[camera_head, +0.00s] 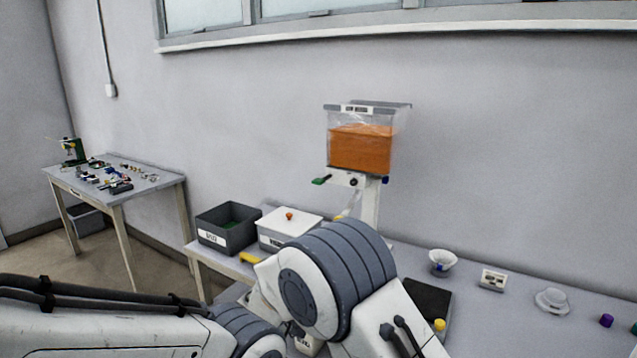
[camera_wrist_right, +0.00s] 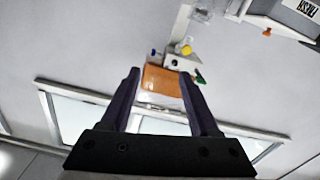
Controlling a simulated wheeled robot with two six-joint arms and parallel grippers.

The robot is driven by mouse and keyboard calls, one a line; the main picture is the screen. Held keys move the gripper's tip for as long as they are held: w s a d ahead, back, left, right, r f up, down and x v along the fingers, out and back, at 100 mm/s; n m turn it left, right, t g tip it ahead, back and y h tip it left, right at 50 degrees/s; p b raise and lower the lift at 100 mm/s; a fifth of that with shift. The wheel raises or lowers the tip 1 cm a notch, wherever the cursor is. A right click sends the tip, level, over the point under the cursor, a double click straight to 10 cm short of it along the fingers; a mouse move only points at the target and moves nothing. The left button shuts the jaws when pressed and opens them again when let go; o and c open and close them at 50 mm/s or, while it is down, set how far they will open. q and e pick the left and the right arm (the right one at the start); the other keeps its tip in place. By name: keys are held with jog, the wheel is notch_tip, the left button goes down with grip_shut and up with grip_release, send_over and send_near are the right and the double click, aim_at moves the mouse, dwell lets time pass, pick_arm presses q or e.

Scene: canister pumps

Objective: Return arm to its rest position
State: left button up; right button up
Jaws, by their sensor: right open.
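My right gripper (camera_wrist_right: 158,78) shows in the right wrist view with its two dark fingers spread apart and nothing between them. That view is upside down, and the dispenser with orange contents (camera_wrist_right: 158,80) appears beyond the fingertips, apart from them. In the head view my right arm (camera_head: 335,285) fills the lower middle with its large grey joint; its gripper is hidden there. My left arm (camera_head: 100,325) crosses the lower left, and its gripper is out of view. The clear dispenser (camera_head: 360,145), filled with orange material, stands upright on a white stand behind my right arm.
A dark grey bin (camera_head: 228,228) and a white lidded box (camera_head: 288,228) stand left of the dispenser. A dark pad (camera_head: 428,298), a white funnel-like cup (camera_head: 442,260), a small label stand (camera_head: 492,280) and a clear lid (camera_head: 552,300) are on the right. A side table (camera_head: 150,178) holds small parts.

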jog(key=w+d+n+y, duration=0.3)
jog(key=d+y, duration=0.1)
jog(key=y, duration=0.3)
jog(key=s+d+f+g+y, duration=0.1)
jog(key=s+d+f+g, duration=0.25)
jog(key=s, duration=0.55)
jog(key=s+d+f+n+g+y, duration=0.1)
jog(key=s+d+f+g, duration=0.3)
jog(key=s, duration=0.5)
jog(key=s+d+f+g+y, duration=0.1)
jog(key=s+d+f+g, duration=0.1)
jog(key=s+d+g, duration=0.6)
jog(key=s+a+r+n+p, duration=0.1)
jog(key=s+a+r+n, duration=0.2)
jog(key=s+a, duration=0.4)
jog(key=s+a+r+n+p, duration=0.1)
jog(key=s+a+r+n, duration=0.3)
jog(key=s+a, duration=0.4)
jog(key=shift+s+a+r+n+y, duration=0.3)
jog(key=shift+a+r, duration=0.2)
jog(key=shift+r, duration=0.25)
